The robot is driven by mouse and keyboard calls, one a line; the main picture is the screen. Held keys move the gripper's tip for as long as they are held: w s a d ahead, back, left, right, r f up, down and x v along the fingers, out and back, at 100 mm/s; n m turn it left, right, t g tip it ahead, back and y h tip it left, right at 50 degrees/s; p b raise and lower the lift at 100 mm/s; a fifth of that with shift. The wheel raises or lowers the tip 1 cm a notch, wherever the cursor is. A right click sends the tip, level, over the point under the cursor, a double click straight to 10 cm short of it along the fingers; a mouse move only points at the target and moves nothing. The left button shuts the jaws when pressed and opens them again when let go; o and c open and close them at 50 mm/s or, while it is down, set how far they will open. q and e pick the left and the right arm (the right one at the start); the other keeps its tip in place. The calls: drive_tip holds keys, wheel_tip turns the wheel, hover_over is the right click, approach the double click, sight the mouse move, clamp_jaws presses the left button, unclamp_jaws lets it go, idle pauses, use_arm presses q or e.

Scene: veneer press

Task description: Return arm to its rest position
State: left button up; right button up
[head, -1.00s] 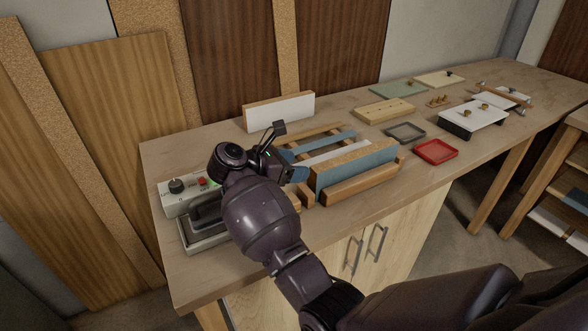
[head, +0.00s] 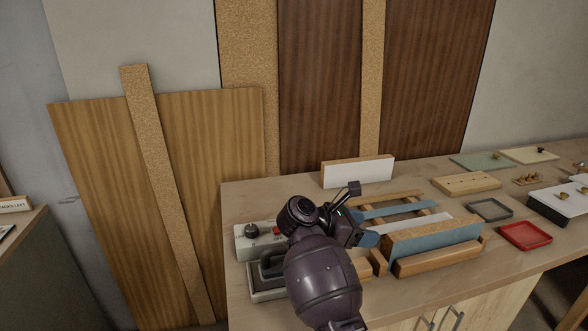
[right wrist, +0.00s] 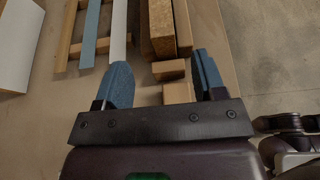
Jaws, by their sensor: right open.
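My right arm reaches over the workbench (head: 290,205), its dark wrist beside the wooden veneer press (head: 440,263). My right gripper (head: 366,226) is at the left end of the press. In the right wrist view its two blue-padded fingers (right wrist: 162,72) stand wide apart with nothing held between them. Small wooden blocks (right wrist: 170,70) and the end of the cork-faced board (right wrist: 160,28) show beyond and between the fingers. My left gripper is not in view.
A control box (head: 258,238) with a knob and red button, and a grey iron-like tool (head: 268,283), sit close left of my wrist. A white-faced block (head: 358,172) stands behind. A red tray (head: 525,236) and dark tray (head: 489,209) lie to the right. Veneer sheets (head: 210,130) lean behind.

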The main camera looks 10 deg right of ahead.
drive_tip(key=d+r+n+t+h, duration=0.4)
drive_tip(key=d+r+n+t, duration=0.1)
drive_tip(key=n+t, duration=0.55)
drive_tip(key=s+a+f+n+t+y, duration=0.2)
drive_tip(key=s+a+f+n+y, duration=0.15)
drive_tip(key=n+y, duration=0.55)
drive_tip(key=s+a+f+n+t+y, duration=0.2)
drive_tip(key=s+a+n+y, duration=0.3)
drive_tip(key=n, duration=0.9)
drive_tip(key=s+a+f+n+t+y, duration=0.1)
drive_tip(key=s+f+n+t+y, duration=0.15)
drive_tip(key=n+y, duration=0.7)
drive_tip(key=s+d+f+n+g+h, duration=0.25)
drive_tip(key=s+f+g, duration=0.2)
drive_tip(key=s, duration=0.45)
drive_tip(key=s+d+f+n+g+h, duration=0.2)
drive_tip(key=s+f+n+g, duration=0.25)
drive_tip(key=s, duration=0.35)
drive_tip(key=s+d+f+n+g+h, duration=0.2)
drive_tip(key=s+d+f+n+g, duration=0.15)
drive_tip(key=s+g, duration=0.4)
drive_tip(key=w+f+t, duration=0.6)
drive_tip(key=f+t, duration=0.3)
drive_tip(key=f, duration=0.1)
drive_tip(key=shift+a+f+t, duration=0.25)
drive_tip(key=shift+a+t, duration=0.1)
drive_tip(key=shift+a, duration=0.1)
